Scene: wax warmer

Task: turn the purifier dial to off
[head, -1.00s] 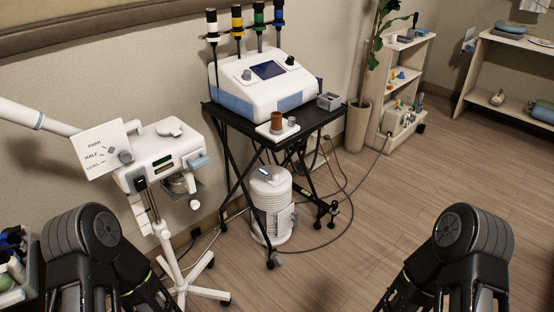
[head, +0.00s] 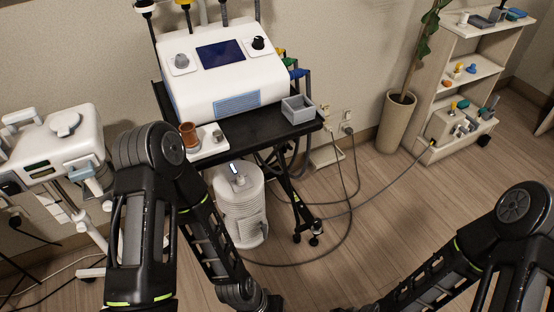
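The purifier (head: 240,212) is a white, ribbed cylinder standing on the floor under the black cart in the head view. On its top is a small dark piece with a light strip (head: 236,170), which looks like the dial; its setting is too small to read. My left arm's links stand in front and to the left of the purifier, with one link running down beside its lower left side. My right arm comes in at the lower right, well apart from it. Both grippers are below the picture's bottom edge, so their fingers are hidden.
The black cart (head: 262,132) above the purifier carries a white machine (head: 222,78), a grey box (head: 298,110) and a brown cup (head: 189,134). Cables (head: 318,215) lie on the floor to the right. A white device (head: 55,140) stands at left.

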